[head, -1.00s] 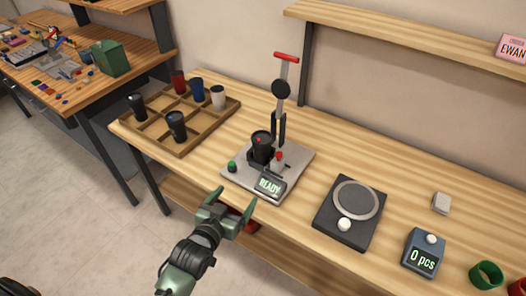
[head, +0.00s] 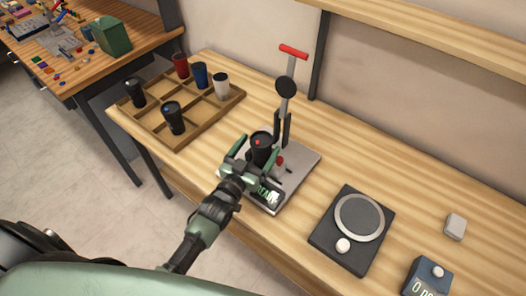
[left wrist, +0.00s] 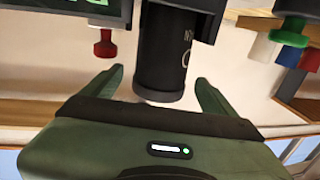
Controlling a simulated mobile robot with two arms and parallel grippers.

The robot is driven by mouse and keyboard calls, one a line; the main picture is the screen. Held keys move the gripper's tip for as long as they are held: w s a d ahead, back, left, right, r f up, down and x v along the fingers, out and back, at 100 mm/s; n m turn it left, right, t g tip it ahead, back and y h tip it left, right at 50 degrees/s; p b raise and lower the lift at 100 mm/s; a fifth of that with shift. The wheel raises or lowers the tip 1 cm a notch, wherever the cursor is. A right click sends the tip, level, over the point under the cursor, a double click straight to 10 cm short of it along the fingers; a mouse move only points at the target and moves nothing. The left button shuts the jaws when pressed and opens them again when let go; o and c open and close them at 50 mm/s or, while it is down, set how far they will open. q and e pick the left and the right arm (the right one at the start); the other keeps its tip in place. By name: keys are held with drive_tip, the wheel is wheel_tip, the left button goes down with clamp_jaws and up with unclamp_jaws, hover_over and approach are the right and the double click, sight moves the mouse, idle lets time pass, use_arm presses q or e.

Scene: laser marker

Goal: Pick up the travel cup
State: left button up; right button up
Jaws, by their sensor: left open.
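The black travel cup (head: 261,143) stands upright in the laser marker (head: 299,166), with a small red mark on its lid. It also shows in the left wrist view, where the picture is upside down and the cup (left wrist: 162,55) carries pale lettering. My left gripper (head: 250,157) is open, with one finger on either side of the cup. In the left wrist view the fingers (left wrist: 160,88) show a gap to the cup on both sides. The gripper partly hides the marker's display. My right gripper is not in view.
A wooden divided tray (head: 150,127) with several cups stands at the back left. A dark device with a round plate (head: 359,217), a small grey block (head: 456,227) and a blue counter (head: 428,277) are to the right. The marker's upright column (head: 286,88) rises behind the cup.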

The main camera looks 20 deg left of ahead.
sight(266, 135)
use_arm(q)
drive_tip(key=shift+w+d+r+p, duration=0.1)
drive_tip(key=shift+w+r+p, duration=0.2)
drive_tip(key=shift+w, duration=0.35)
drive_tip(key=shift+w+d+r+p, duration=0.15)
drive_tip(key=shift+w+p, duration=0.1)
drive_tip(key=shift+w, duration=0.35)
drive_tip(key=shift+w+d+f, duration=0.1)
drive_tip(key=shift+w+f, duration=0.05)
drive_tip(key=shift+w, duration=0.45)
drive_tip(key=shift+w+d+f, duration=0.1)
drive_tip(key=shift+w, duration=0.7)
drive_tip(key=c, duration=0.9)
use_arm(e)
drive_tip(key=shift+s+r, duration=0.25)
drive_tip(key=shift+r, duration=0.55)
use_arm(q)
drive_tip(key=shift+r, duration=0.1)
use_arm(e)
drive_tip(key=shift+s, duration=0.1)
